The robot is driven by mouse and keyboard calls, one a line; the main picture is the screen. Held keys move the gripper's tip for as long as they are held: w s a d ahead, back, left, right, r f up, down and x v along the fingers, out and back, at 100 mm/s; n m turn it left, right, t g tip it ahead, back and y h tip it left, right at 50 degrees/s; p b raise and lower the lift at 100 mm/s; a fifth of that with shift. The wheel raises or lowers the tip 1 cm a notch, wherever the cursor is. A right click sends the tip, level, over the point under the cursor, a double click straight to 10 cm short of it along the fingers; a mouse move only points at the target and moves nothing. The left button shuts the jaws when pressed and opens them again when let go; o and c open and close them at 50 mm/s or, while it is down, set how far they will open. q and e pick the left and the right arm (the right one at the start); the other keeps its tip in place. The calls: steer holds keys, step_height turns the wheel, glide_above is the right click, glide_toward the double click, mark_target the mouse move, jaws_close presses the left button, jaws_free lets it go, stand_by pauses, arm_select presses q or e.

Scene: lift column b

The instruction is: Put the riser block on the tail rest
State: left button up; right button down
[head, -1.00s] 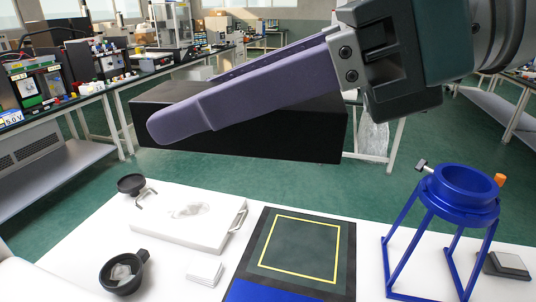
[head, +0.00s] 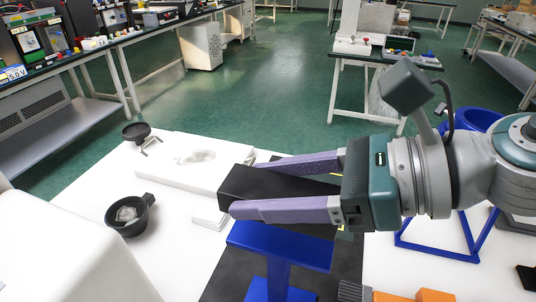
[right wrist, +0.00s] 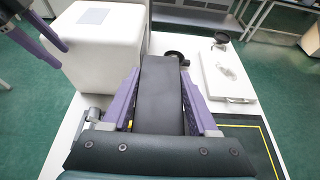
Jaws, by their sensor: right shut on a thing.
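The riser block, a long black bar (head: 265,190), is between the purple fingers of my right gripper (head: 236,188), which is shut on it. It also shows lengthwise in the right wrist view (right wrist: 160,95). Directly below it in the head view is a blue stand with a flat top (head: 280,248), which I take to be the tail rest. The block hides the far part of that top. I cannot tell whether block and top touch. Purple fingers of my left gripper (right wrist: 60,58) show apart and empty at the upper left of the right wrist view.
A dark mat (head: 228,285) lies under the blue stand. A blue ring frame (head: 470,245) stands at right, partly behind my arm. A black cup (head: 128,215), a small black dish (head: 136,131) and a white board (head: 190,160) are at left. A white box (right wrist: 100,45) stands nearby.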

mark_target(268, 232)
steer(key=shift+f+b, duration=0.85)
steer(key=shift+f, duration=1.4)
steer(key=shift+f, duration=0.2)
steer(key=shift+c, duration=0.8)
jaws_free()
